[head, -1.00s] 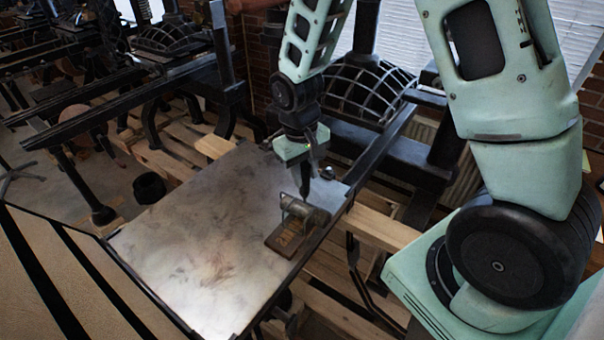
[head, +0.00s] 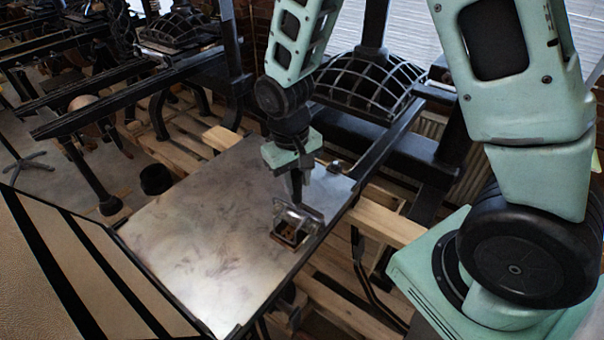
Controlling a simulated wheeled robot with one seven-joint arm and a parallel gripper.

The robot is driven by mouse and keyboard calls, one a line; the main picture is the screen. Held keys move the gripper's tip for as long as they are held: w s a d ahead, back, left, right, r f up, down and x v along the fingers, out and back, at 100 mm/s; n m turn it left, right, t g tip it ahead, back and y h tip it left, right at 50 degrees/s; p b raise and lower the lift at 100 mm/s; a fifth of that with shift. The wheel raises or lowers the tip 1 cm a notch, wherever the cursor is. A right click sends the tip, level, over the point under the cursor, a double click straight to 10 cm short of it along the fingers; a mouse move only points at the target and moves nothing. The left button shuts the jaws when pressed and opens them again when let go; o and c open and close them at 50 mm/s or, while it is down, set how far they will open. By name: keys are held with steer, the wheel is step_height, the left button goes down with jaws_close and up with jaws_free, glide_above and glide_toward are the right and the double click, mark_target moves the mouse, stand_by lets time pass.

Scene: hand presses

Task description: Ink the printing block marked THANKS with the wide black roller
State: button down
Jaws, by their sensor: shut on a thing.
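My gripper (head: 297,186) points down over the right part of a metal plate and is shut on the roller (head: 298,216). The roller looks greyish and glossy, with its frame below the fingers. The printing block (head: 287,238) is a small brown piece on the plate near its right edge. The roller is over the block and hides its far part. I cannot tell whether they touch. No lettering on the block is legible.
The smooth metal plate (head: 200,240) is bare to the left. A small dark object (head: 335,167) stands at its far right corner. A black press with a domed grid (head: 370,85) stands behind. Wooden beams (head: 385,222) lie to the right. A black cylinder (head: 155,179) is on the floor.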

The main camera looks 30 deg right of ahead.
steer(key=shift+s+a, duration=0.9)
steer(key=shift+a, duration=1.2)
steer(key=shift+w+d+p, duration=0.6)
steer(key=shift+w+d, duration=1.3)
steer(key=shift+d, duration=2.85)
steer(key=s+a, duration=0.3)
steer(key=a, duration=0.6)
steer(key=shift+s+a, duration=0.25)
steer(key=shift+s, duration=0.15)
step_height(320, 180, up, 5)
steer(key=p, duration=0.4)
steer(key=shift+f, duration=0.1)
